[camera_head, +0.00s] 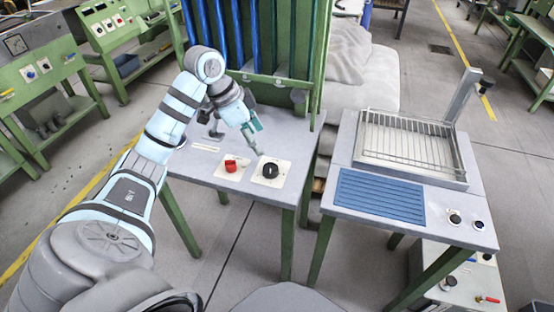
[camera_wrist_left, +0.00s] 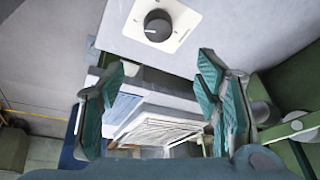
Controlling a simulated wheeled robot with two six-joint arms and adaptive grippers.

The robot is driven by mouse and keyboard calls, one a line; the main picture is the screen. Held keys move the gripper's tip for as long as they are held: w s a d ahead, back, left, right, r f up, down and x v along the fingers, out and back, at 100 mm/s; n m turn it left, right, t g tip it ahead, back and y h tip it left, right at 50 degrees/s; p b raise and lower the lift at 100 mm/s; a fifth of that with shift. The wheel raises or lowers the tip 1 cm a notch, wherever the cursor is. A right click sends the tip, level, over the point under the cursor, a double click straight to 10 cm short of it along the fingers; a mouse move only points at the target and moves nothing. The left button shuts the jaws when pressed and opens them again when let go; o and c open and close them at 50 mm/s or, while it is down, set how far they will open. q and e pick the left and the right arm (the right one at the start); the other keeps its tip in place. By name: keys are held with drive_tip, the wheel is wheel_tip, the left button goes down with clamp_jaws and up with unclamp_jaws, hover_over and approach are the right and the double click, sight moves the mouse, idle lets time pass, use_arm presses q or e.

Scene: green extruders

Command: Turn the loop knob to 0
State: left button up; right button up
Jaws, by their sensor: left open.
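A round black knob (camera_head: 270,170) on a white square plate sits on the grey table top, near its front right corner. It also shows in the left wrist view (camera_wrist_left: 158,26) at the top, with a white pointer line on its face. A red knob (camera_head: 231,165) on another white plate is just left of it in the head view. I cannot read which one is labelled loop. My left gripper (camera_head: 254,140) is open and empty, above the table behind the black knob and apart from it. Its teal fingers (camera_wrist_left: 165,95) are spread in the wrist view. My right gripper is not seen.
A green frame with blue tubes (camera_head: 225,35) stands behind the table. To the right, across a gap, is a second table with a wire rack (camera_head: 412,138), a blue ribbed mat (camera_head: 380,197) and small knobs (camera_head: 455,218). Green benches (camera_head: 120,40) stand at the far left.

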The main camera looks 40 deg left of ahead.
use_arm(q)
drive_tip(key=b, duration=0.2)
approach(271, 167)
drive_tip(key=f, duration=0.3)
drive_tip(key=shift+d, duration=0.25)
drive_tip(key=x, duration=0.3)
drive_tip(key=w+b+x, duration=0.1)
drive_tip(key=x, duration=0.2)
drive_tip(key=shift+r, duration=0.15)
drive_tip(key=shift+s, duration=0.15)
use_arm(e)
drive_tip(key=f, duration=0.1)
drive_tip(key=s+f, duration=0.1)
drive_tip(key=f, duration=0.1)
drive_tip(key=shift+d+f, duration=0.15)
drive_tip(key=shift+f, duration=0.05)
use_arm(q)
drive_tip(key=shift+c, duration=0.3)
